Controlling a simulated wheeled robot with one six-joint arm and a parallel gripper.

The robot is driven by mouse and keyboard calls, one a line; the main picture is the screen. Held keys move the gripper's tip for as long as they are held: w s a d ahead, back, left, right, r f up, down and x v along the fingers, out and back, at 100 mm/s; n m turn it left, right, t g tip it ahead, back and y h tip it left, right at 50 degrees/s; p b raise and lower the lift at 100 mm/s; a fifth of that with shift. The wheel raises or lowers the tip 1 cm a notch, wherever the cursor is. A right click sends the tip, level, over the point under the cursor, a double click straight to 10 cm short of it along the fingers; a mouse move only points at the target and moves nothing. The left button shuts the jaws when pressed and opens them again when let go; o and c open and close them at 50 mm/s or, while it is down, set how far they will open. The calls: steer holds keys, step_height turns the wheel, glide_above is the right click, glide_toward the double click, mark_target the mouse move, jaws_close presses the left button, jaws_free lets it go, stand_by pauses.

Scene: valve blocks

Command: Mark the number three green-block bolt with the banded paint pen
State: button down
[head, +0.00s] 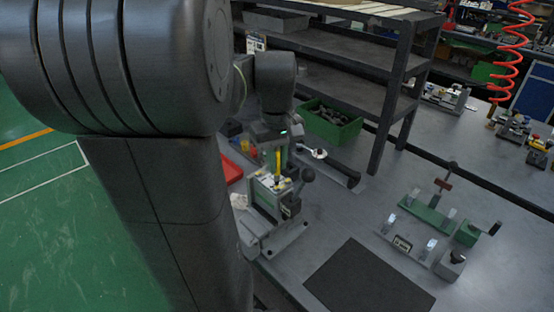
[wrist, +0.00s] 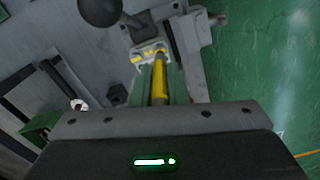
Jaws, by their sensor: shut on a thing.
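My gripper (head: 276,152) is shut on the yellow paint pen (head: 278,163), which points down with its lower end close over the top of a valve block (head: 265,195). In the wrist view the pen (wrist: 160,77) shows between my fingers, with a darker part near the jaws. The block's pale top (wrist: 149,53) carries yellow-marked spots there. I cannot tell whether the tip touches it, and the bolt numbers are not readable. A second, green block (head: 430,215) sits on the bench to the right.
A black ball-ended lever (head: 307,175) rises beside the near block. A green bin (head: 330,122) and red tray (head: 230,170) stand behind it. A dark mat (head: 370,278) lies clear in front. A dark shelf rack (head: 345,60) stands at the back.

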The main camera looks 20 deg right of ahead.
steer(key=shift+r+p, duration=2.25)
steer(key=shift+r, duration=0.3)
